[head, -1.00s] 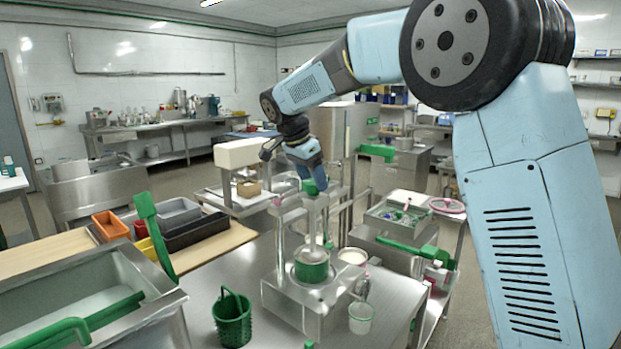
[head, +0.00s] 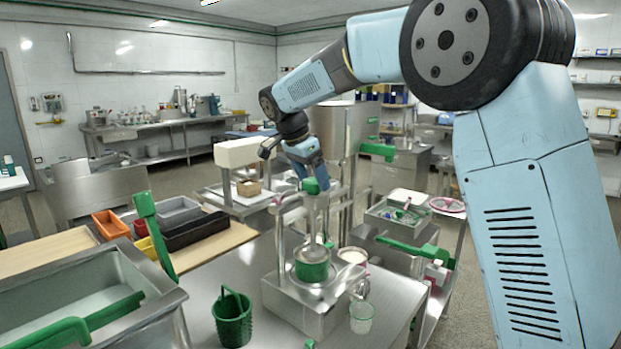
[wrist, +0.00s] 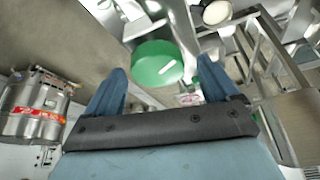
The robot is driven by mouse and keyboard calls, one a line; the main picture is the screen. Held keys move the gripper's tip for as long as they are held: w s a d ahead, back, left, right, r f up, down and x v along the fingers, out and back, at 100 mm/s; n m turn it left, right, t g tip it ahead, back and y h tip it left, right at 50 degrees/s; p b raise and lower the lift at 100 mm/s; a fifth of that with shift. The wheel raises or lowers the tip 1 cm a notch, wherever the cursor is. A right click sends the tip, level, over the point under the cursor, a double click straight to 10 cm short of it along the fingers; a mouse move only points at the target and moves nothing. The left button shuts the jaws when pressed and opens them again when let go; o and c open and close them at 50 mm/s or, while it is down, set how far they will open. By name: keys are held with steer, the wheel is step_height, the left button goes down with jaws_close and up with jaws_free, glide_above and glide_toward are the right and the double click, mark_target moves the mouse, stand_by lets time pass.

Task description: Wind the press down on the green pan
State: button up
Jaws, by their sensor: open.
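The press (head: 320,308) is a steel frame with an upright spindle, standing on the steel table. A green knob (head: 312,186) tops its spindle. The green pan (head: 312,266) sits low in the press, under the spindle, with its rim partly hidden by the press parts. My gripper (head: 308,172) is over the top of the press, close to the green knob. In the wrist view my two blue fingers (wrist: 160,70) are apart, and a round green top (wrist: 156,64), which looks like the knob, shows between and beyond them. I cannot tell whether they touch it.
A green perforated basket (head: 232,322) stands left of the press, and a clear cup (head: 361,317) at its right front. A white-topped container (head: 352,256) is behind the cup. A steel sink (head: 75,285) and trays (head: 195,230) lie left; a cart (head: 405,215) stands right.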

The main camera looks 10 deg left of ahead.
steer(key=v, duration=1.3)
steer(key=shift+s+a+r, duration=0.1)
